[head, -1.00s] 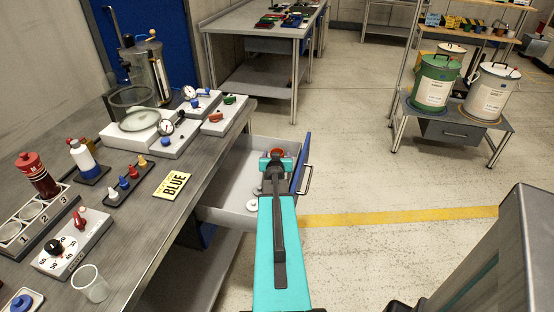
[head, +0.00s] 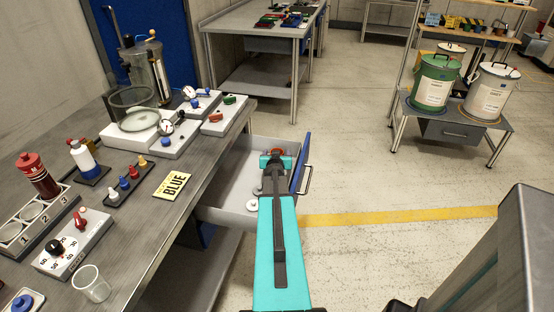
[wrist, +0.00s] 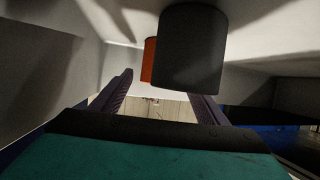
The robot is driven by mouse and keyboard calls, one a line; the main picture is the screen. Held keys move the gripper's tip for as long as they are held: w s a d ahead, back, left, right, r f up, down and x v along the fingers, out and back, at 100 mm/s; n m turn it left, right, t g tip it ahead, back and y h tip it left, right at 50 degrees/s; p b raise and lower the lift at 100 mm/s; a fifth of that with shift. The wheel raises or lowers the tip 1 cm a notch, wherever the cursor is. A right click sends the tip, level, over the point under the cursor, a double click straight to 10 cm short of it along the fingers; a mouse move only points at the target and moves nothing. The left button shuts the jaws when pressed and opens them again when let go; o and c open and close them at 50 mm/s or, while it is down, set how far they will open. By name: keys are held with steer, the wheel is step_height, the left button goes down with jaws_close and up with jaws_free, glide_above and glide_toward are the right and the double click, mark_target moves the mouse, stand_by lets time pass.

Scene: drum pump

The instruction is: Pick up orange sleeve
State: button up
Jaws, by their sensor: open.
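The orange sleeve (wrist: 149,61) shows as a narrow strip in the wrist view, mostly hidden behind a dark grey cylinder (wrist: 193,48). In the head view a bit of orange (head: 277,151) shows at the far end of the open drawer, largely covered by my wrist. My gripper (wrist: 160,90) is open, its two fingers apart with nothing held between them. The dark cylinder and the sleeve appear above and beyond the fingertips in the wrist view. The fingertips are hidden in the head view.
The grey drawer (head: 228,196) stands open under the workbench (head: 137,216), its walls close around my gripper. Its blue front (head: 301,163) is just right of my wrist. Pale round parts (head: 251,205) lie in the drawer.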

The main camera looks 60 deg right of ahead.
steer(key=c, duration=1.1)
steer(key=shift+r, duration=0.2)
steer(key=shift+r+p, duration=2.7)
steer(key=shift+r, duration=2.1)
